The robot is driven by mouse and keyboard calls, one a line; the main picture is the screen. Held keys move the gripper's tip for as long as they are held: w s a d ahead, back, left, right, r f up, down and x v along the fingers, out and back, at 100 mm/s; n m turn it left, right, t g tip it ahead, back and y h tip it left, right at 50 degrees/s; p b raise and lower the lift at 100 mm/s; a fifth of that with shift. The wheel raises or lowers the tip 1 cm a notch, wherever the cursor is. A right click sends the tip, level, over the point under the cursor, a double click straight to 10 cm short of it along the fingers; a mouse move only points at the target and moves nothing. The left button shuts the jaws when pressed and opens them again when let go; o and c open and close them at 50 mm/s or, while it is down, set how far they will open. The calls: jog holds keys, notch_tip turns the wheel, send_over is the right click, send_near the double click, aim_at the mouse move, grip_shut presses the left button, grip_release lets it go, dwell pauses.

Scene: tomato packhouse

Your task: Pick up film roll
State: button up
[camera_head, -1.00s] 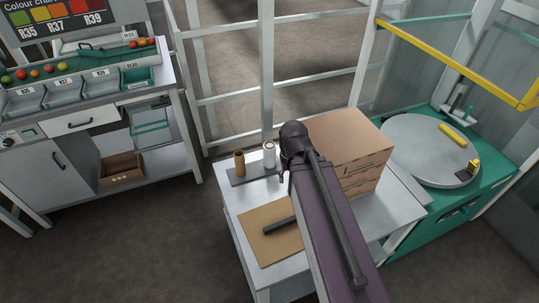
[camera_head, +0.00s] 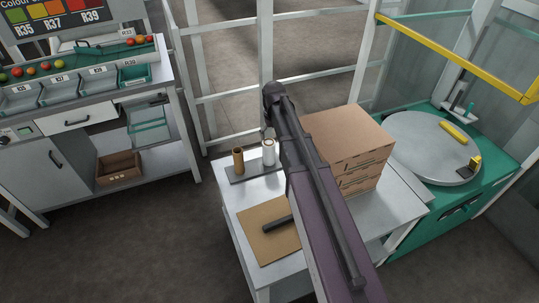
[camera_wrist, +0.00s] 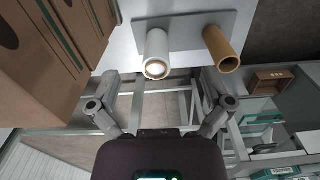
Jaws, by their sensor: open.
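The film roll appears to be the pale, whitish roll (camera_head: 268,152) standing upright on a grey plate (camera_head: 238,180) at the back of the table. In the wrist view the roll (camera_wrist: 157,52) shows a bright ring at its end. A brown tube (camera_head: 238,161) stands beside it on the same plate, also seen in the wrist view (camera_wrist: 222,46). My gripper (camera_wrist: 158,112) is open and empty in the wrist view, its fingers spread apart. The roll appears ahead of the gap between them, not held. In the head view my arm hides most of the gripper.
Stacked cardboard boxes (camera_head: 348,140) stand on the table, right of the roll. A brown board (camera_head: 262,246) with a dark bar (camera_head: 281,224) lies nearer the front. A white rail frame (camera_head: 224,97) rises behind. A green unit with a round grey plate (camera_head: 420,150) is at right.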

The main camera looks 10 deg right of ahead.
send_over(269, 143)
jog(key=f, duration=0.1)
jog(key=shift+s+a+n+b, duration=0.35)
jog(key=shift+s+n+b, duration=0.05)
jog(key=shift+s, duration=0.1)
jog(key=shift+f, duration=0.15)
notch_tip(269, 143, down, 8)
jog(key=b, duration=0.8)
jog(key=shift+f+b, duration=0.25)
jog(key=shift+b, duration=0.1)
jog(key=f+b, duration=0.3)
jog(key=shift+s+d+f, duration=0.1)
jog(key=shift+s+d, duration=0.05)
jog(key=shift+s, duration=0.25)
jog(key=shift+f+b, duration=1)
jog(key=shift+b, duration=0.1)
